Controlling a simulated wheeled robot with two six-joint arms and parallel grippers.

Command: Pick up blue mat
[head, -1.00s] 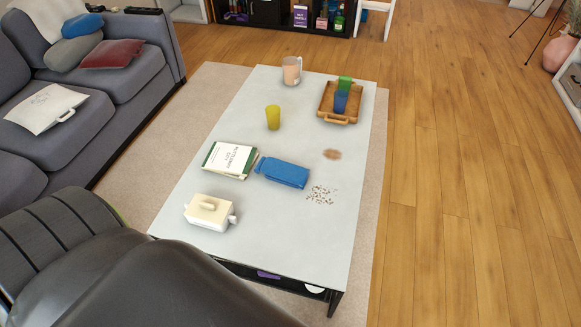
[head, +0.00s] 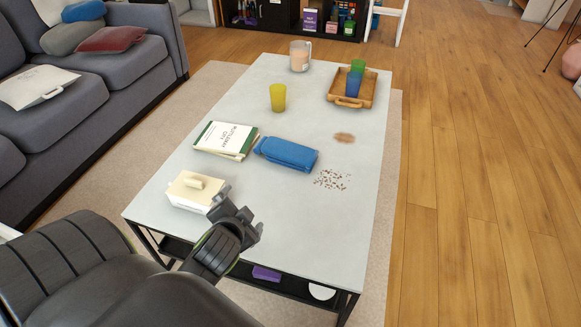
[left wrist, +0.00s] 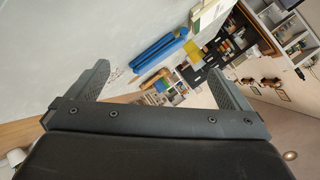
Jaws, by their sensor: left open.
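The blue mat (head: 287,154) lies folded or rolled on the white table, right of the books. In the left wrist view the blue mat (left wrist: 158,52) shows beyond the fingers. My left gripper (head: 240,215) is above the near part of the table, right of the white box and nearer to me than the mat. Its fingers (left wrist: 155,85) are apart with nothing between them that they hold. My right gripper is not in view.
A white lidded box (head: 193,190) and a stack of books (head: 226,140) are left of the mat. Crumbs (head: 332,179) and a brown stain (head: 344,138) are to its right. A yellow cup (head: 278,97), a jug (head: 300,55) and a wooden tray (head: 352,101) with cups stand farther back.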

